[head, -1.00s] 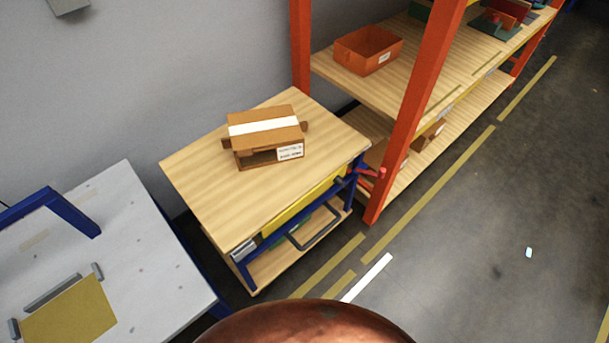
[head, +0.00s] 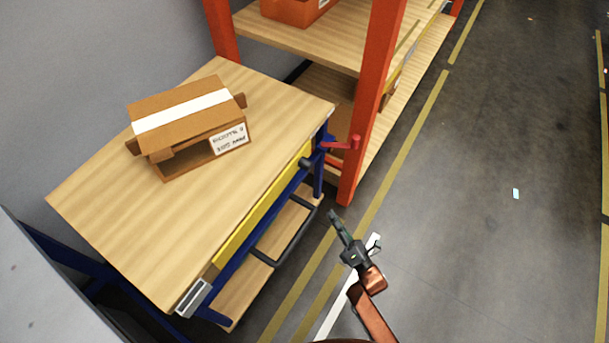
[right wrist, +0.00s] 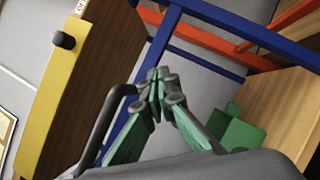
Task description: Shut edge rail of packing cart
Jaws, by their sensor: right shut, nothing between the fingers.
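The packing cart (head: 110,215) has a wooden top and a blue frame. Its yellow edge rail (head: 262,208) runs along the aisle-side edge, with a dark knob (head: 306,162) near its far end. In the right wrist view the yellow rail (right wrist: 42,115) is at the left, with its dark knob (right wrist: 63,40) near the top. My right gripper (head: 333,214) is shut and empty over the floor beside the cart, apart from the rail. Its fingertips (right wrist: 160,76) meet in the right wrist view. My left gripper is out of view.
An open cardboard box (head: 187,125) sits on the cart top. A grey bar handle (head: 292,243) sticks out below the rail. A red crank (head: 345,142) is at the far corner, close to an orange shelf post (head: 372,110). The aisle floor (head: 500,240) is mostly clear.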

